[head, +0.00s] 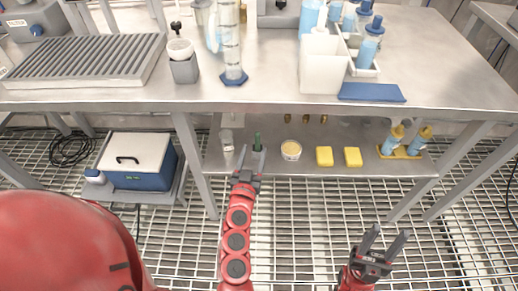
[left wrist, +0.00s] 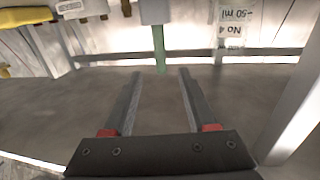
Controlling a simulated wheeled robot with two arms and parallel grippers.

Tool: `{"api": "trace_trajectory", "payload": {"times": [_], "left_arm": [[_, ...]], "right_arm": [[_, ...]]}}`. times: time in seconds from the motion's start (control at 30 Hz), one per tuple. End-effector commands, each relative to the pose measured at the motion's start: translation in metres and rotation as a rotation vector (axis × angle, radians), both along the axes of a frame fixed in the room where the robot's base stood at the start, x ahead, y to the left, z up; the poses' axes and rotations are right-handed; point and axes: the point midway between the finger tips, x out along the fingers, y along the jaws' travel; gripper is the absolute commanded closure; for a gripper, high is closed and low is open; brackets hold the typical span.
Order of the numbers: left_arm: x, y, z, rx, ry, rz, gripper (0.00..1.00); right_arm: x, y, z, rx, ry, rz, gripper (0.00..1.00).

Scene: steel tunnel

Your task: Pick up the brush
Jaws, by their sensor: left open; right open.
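The brush (head: 258,141) shows as a thin green upright handle on the lower shelf under the bench, left of the middle. In the left wrist view, the green handle (left wrist: 159,50) joins a pale grey block at the top edge; its bristles cannot be made out. My left gripper (head: 251,163) is open and reaches toward the shelf. In the left wrist view, the handle's end lies between the two fingertips (left wrist: 160,73) in the picture, with no contact visible. My right gripper (head: 385,243) is open and empty, low at the right above the grating.
On the lower shelf (head: 222,165) stand a clear labelled beaker (head: 227,141) left of the brush, a round tub (head: 291,150), yellow sponges (head: 324,156) and spray bottles (head: 393,140). The bench top (head: 270,92) overhangs them. A bench leg (head: 194,165) stands left of my left gripper.

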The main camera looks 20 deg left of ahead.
Motion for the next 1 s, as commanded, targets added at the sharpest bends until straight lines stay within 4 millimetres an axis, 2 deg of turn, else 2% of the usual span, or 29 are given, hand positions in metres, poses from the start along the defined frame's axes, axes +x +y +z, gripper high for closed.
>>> {"api": "trace_trajectory", "payload": {"times": [0.03,0.13,0.43,0.7,1.0], "left_arm": [[0.012,0.004,-0.001,-0.005,-0.003,0.005,0.43],[0.032,0.005,0.0,-0.002,-0.002,0.001,0.43],[0.058,0.008,-0.003,0.0,0.001,0.003,0.43],[0.096,0.013,-0.005,-0.002,0.0,0.003,0.43],[0.101,0.014,-0.005,0.001,0.0,0.003,0.43]], "right_arm": [[0.0,0.0,-0.003,0.0,0.0,0.0,0.5],[0.0,0.0,-0.005,0.0,0.0,0.0,0.5],[0.0,0.0,-0.01,0.0,0.0,0.0,0.5],[0.0,0.0,-0.017,0.0,0.0,0.0,0.5],[0.0,0.0,-0.017,0.0,0.0,0.0,0.5]]}}
